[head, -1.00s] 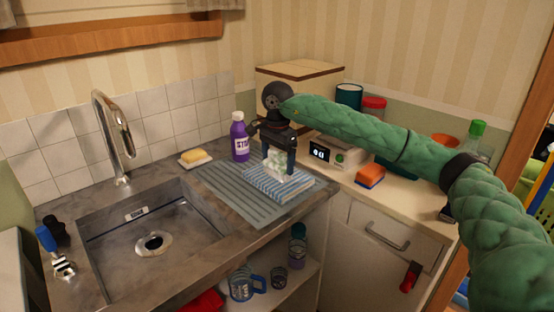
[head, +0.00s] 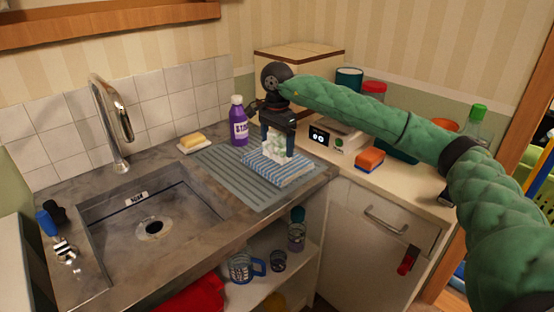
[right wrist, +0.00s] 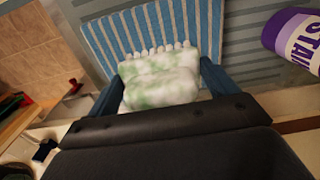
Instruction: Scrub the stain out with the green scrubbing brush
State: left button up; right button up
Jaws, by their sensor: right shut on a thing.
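My right gripper (head: 277,135) is shut on a white-and-green mottled scrubbing brush (head: 275,148). The brush also shows between the dark blue fingers in the right wrist view (right wrist: 160,85), with a row of pale bristle tufts along its far edge. The gripper points down and holds the brush over a folded blue-and-white striped cloth (head: 287,173), which also shows in the right wrist view (right wrist: 155,30). The bristles are at or very close to the cloth; I cannot tell if they touch. No stain shows on the visible cloth; the part under the brush is hidden. My left gripper is not in view.
The cloth lies on the grey ribbed drainboard (head: 221,167) beside the sink (head: 110,225). A purple stain-remover bottle (head: 239,128) and a yellow sponge on a dish (head: 193,142) stand behind it. An orange-and-blue sponge (head: 369,160) lies on the right counter.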

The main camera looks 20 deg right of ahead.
aim_at(277, 133)
jog(key=c, duration=0.7)
jog(key=shift+r+p, duration=1)
jog(key=shift+r, duration=1.8)
jog(key=shift+c, duration=0.2)
